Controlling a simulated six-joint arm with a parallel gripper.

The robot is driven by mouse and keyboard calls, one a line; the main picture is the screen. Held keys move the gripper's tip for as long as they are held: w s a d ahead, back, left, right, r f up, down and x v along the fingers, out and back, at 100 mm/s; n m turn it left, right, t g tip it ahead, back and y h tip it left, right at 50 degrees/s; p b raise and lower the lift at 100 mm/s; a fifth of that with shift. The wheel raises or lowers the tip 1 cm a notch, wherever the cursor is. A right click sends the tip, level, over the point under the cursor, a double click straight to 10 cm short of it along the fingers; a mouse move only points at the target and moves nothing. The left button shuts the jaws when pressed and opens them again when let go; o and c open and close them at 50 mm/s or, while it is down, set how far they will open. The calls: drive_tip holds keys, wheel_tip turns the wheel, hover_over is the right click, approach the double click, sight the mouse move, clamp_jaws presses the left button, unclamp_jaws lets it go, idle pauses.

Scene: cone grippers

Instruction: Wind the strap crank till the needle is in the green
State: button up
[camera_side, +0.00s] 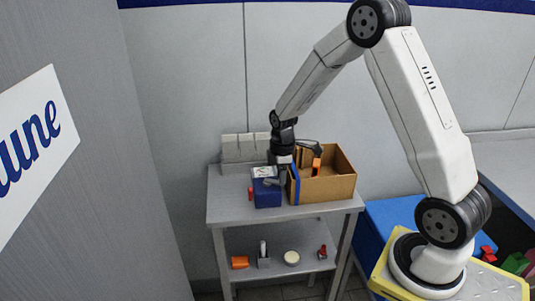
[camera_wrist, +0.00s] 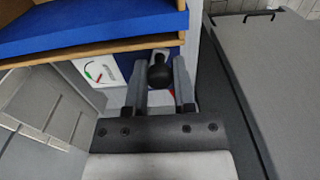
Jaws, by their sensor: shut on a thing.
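My gripper (camera_wrist: 160,88) is shut on the black ball-shaped knob of the crank (camera_wrist: 160,72), with a finger on either side of it. In the side view my gripper (camera_side: 281,180) points down at the blue tensioner box (camera_side: 267,195) on the table. A white gauge (camera_wrist: 98,71) shows left of the fingers in the wrist view, with a green arc and a small red mark; where the needle stands is too small to tell. The blue strap (camera_wrist: 110,27) runs around the open cardboard box (camera_side: 328,189). The crank arm is mostly hidden.
The grey table (camera_side: 232,207) has bare room at its front left. A pale slotted rack (camera_side: 243,147) stands at the back. An orange thing (camera_side: 316,166) shows in the cardboard box. A lower shelf (camera_side: 280,270) holds several small things.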

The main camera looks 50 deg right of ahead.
drive_tip(key=shift+a, duration=0.1)
drive_tip(key=shift+s+a, duration=0.2)
drive_tip(key=shift+a, duration=0.65)
drive_tip(key=shift+w+a, duration=0.1)
drive_tip(key=shift+a, duration=0.5)
drive_tip(key=o, duration=0.9)
drive_tip(key=shift+r, duration=4)
